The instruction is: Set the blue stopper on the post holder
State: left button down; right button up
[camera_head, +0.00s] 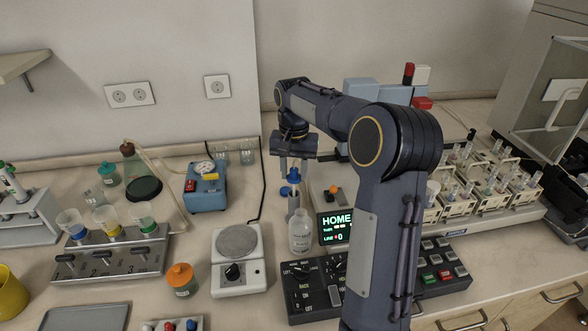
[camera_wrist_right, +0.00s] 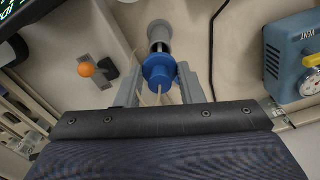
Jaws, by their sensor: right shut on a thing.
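My right gripper (camera_head: 293,172) points down in the middle of the head view, with its fingers shut on the blue stopper (camera_head: 293,176). In the right wrist view the blue stopper (camera_wrist_right: 158,72) sits between the two fingertips (camera_wrist_right: 160,85), with thin pale tubes at it. Just beyond it there is a grey round post holder (camera_wrist_right: 158,32) with a dark opening. In the head view the grey post holder (camera_head: 293,206) stands below the gripper, partly hidden by a clear bottle. I cannot tell whether stopper and holder touch. My left gripper is not in view.
The clear bottle (camera_head: 300,232) stands close in front of the holder. A white hotplate (camera_head: 238,258) is to the left, and a blue gauge box (camera_head: 205,187) is behind it. A HOME display (camera_head: 338,226) and a black button panel (camera_head: 318,285) lie to the right and front.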

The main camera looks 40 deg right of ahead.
jog(key=shift+f+b, duration=1.35)
jog(key=shift+f, duration=0.9)
jog(key=shift+s+a+f, duration=0.1)
jog(key=shift+s+f, duration=0.05)
jog(key=shift+f, duration=0.1)
jog(key=o, duration=1.1)
jog(key=shift+b, duration=0.35)
jog(key=shift+c, duration=0.2)
jog(key=shift+r+p, duration=0.35)
jog(key=shift+p, duration=0.05)
notch_tip(320, 180, up, 8)
jog(key=p, duration=0.6)
jog(key=shift+s+p, duration=0.1)
jog(key=shift+p, duration=0.3)
